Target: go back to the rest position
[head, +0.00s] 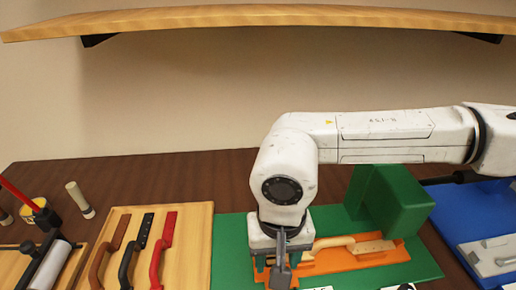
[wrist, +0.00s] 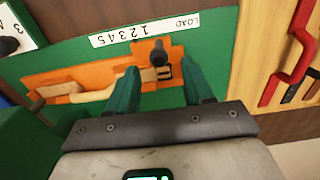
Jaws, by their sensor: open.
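My gripper (head: 281,262) points down over the green board (head: 228,252) in the head view. In the wrist view its two green fingers (wrist: 160,64) stand apart, with nothing held between them. An orange fixture (head: 398,256) lies on the board; it also shows in the wrist view (wrist: 45,79). A pale handle-shaped piece (head: 335,242) lies along it, and in the wrist view (wrist: 95,96) one end runs behind the left finger. A dark knob (wrist: 159,55) and a small slotted part show between the fingers. Whether the fingers touch anything, I cannot tell.
A green block (head: 400,200) stands behind the fixture, beneath my forearm. A wooden board (head: 190,250) with dark and red handles lies left, a blue tray (head: 475,225) right. A wooden shelf (head: 250,15) spans the wall above.

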